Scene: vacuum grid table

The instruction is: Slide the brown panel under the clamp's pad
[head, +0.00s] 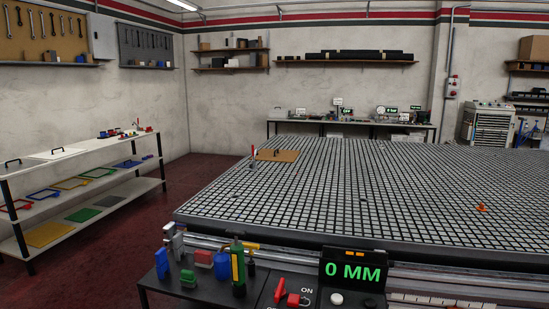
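The brown panel (285,156) lies flat on the grid table (340,190), near its far left corner. A small dark handle stands on the panel. A small upright red-and-dark item (253,157), which looks like the clamp, stands at the panel's left end by the table's left edge. It is too small to make out its pad, or to tell whether the panel is under it or only beside it. Neither of my grippers is in view.
A small orange item (482,208) sits on the right of the grid. A front stand holds coloured blocks, a green-and-yellow bottle (238,268), a red switch (280,290) and a display (353,272) reading 0 MM. A white shelf (80,160) stands left, across red floor. Most of the grid is clear.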

